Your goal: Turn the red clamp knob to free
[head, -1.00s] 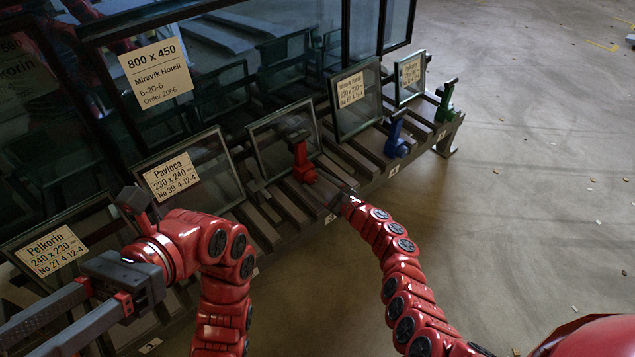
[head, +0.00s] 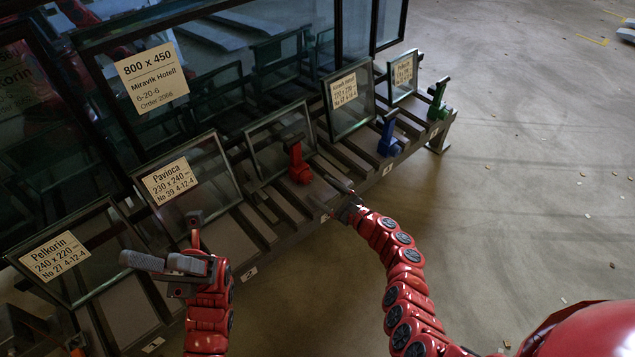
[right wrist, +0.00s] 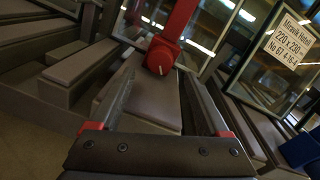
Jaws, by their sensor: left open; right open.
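The red clamp (head: 298,163) stands upright on the slatted rack in front of a small glass pane, with a dark grip on top. In the right wrist view its round red knob (right wrist: 162,56) bears a short white line and lies just beyond the fingertips, roughly between them. My right gripper (head: 338,184) is open and empty, to the right of and nearer than the clamp, apart from it; its two fingers also show in the wrist view (right wrist: 157,82). My left gripper (head: 145,264) is over the rack's near left end, open and apart from the clamp.
Blue (head: 389,135) and green (head: 438,100) clamps stand further right on the rack. Labelled small panes, such as the Pavioca pane (head: 200,180), lean along it. A large pane labelled 800 x 450 (head: 220,90) stands behind. The floor at right is open.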

